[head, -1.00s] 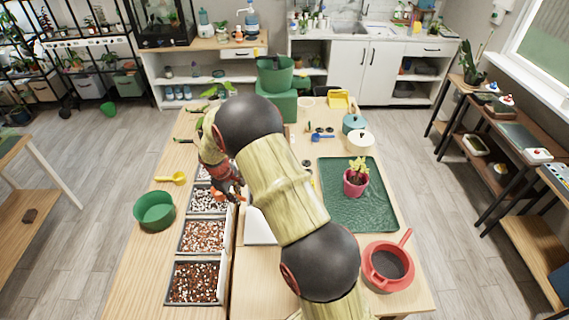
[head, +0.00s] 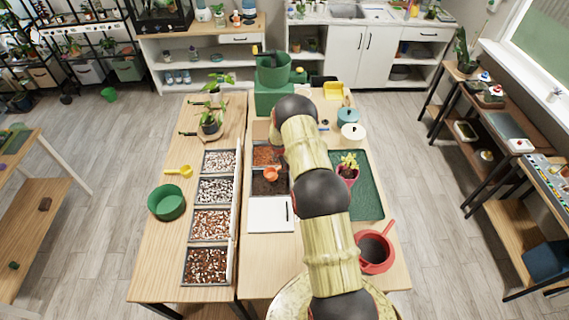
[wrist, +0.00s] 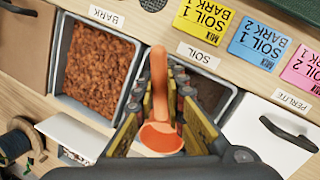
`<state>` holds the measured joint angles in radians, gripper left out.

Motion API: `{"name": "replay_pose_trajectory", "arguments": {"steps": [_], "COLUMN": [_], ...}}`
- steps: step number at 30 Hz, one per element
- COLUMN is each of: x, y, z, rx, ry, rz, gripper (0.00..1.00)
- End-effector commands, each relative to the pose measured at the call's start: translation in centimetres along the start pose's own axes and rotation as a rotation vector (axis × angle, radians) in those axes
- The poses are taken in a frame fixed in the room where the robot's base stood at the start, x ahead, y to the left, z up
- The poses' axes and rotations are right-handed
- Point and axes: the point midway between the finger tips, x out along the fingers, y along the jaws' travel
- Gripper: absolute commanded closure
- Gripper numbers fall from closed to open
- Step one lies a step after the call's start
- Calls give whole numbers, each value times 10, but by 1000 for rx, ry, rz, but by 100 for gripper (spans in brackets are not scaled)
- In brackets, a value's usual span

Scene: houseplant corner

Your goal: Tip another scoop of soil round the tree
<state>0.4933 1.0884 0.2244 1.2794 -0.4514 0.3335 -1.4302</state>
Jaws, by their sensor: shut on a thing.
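My gripper (wrist: 165,105) is shut on an orange scoop (wrist: 158,75), whose handle stands up between the fingers in the wrist view. The scoop also shows in the head view (head: 270,173), over the dark soil bin (head: 266,188); my arm hides most of the gripper there. The bin labelled SOIL (wrist: 212,92) is just beyond the fingers in the wrist view. A small tree with yellow-green leaves (head: 348,160) stands in a pink pot (head: 347,175) on a green tray (head: 370,197), right of my arm.
The bark bin (wrist: 95,65) adjoins the soil bin; a white-lidded perlite bin (wrist: 270,135) is on its other side. Several bins of mixed substrate (head: 207,223) line the left table. A red pot with a handle (head: 374,250) stands near the front right.

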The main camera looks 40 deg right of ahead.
Motion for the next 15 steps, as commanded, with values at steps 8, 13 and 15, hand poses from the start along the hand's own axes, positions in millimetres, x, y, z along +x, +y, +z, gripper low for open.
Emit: {"name": "replay_pose_trajectory", "arguments": {"steps": [8, 13, 15], "x": [4, 4, 3], "y": [0, -1, 0], "z": [-2, -4, -4], "rx": [-9, -13, -15], "ry": [-22, -42, -52], "rz": [-2, -4, -4], "gripper": [100, 100, 100]}}
